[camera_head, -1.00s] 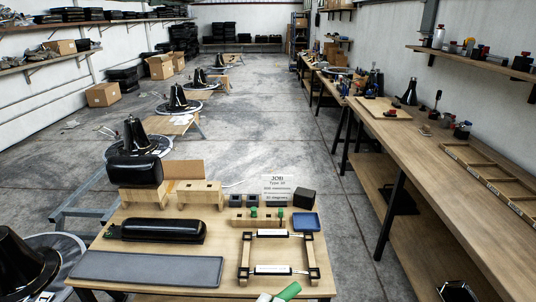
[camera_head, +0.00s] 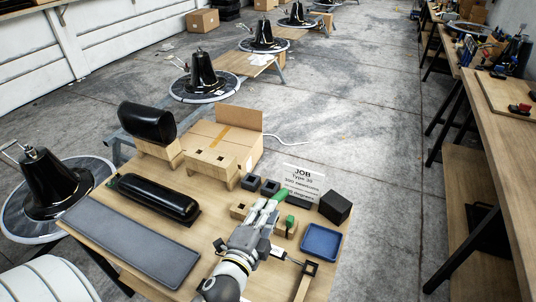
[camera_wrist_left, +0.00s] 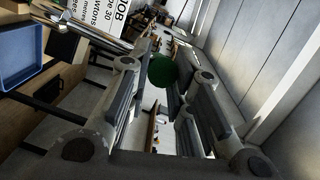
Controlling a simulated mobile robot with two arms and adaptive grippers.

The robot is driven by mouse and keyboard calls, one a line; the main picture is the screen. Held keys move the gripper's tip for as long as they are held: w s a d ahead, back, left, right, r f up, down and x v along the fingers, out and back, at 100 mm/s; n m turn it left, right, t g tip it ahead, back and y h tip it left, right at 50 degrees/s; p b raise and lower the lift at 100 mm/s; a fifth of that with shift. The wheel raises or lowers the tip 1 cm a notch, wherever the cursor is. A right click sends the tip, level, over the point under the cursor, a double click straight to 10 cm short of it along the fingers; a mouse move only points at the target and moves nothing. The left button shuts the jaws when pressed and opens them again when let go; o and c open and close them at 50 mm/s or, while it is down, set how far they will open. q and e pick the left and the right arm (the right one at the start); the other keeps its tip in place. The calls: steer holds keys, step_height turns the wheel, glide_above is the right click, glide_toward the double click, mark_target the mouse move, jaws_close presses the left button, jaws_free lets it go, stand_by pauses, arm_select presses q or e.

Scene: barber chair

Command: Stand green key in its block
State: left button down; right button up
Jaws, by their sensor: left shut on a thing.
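My left gripper (camera_head: 265,211) reaches over the wooden block (camera_head: 239,211) from the front of the table. It is shut on a green key (camera_head: 281,197), whose end shows at the fingertips. In the left wrist view the key's round green end (camera_wrist_left: 163,71) shows between the fingers. The arm and fingers hide the middle of the block. Another green piece (camera_head: 290,220) stands in the block's right part. I cannot tell whether the held key touches the block. My right gripper is not in view.
A blue tray (camera_head: 321,242) and a black cube (camera_head: 335,207) stand right of the block. Small dark blocks (camera_head: 269,187) and a JOB card (camera_head: 302,181) stand behind it. A long black case (camera_head: 157,197) and grey mat (camera_head: 130,246) lie left. A wooden frame (camera_head: 305,283) is partly hidden.

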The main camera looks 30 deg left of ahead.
arm_select(q)
steer(key=w+a+f+n+y+b, duration=0.1)
steer(key=w+a, duration=0.3)
steer(key=w, duration=0.3)
steer(key=w+a+f+n+y+b, duration=0.1)
steer(key=w+a, duration=0.3)
steer(key=w, duration=0.4)
steer(key=w+a+n+g+y+b, duration=0.1)
steer(key=w+a+y+b, duration=0.2)
steer(key=w, duration=0.5)
steer(key=shift+w+a+f, duration=0.15)
steer(key=shift+a+f, duration=0.25)
steer(key=shift+a, duration=0.1)
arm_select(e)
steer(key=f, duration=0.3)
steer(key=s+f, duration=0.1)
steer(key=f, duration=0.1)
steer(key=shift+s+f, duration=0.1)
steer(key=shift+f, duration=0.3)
arm_select(q)
steer(key=shift+n, duration=0.3)
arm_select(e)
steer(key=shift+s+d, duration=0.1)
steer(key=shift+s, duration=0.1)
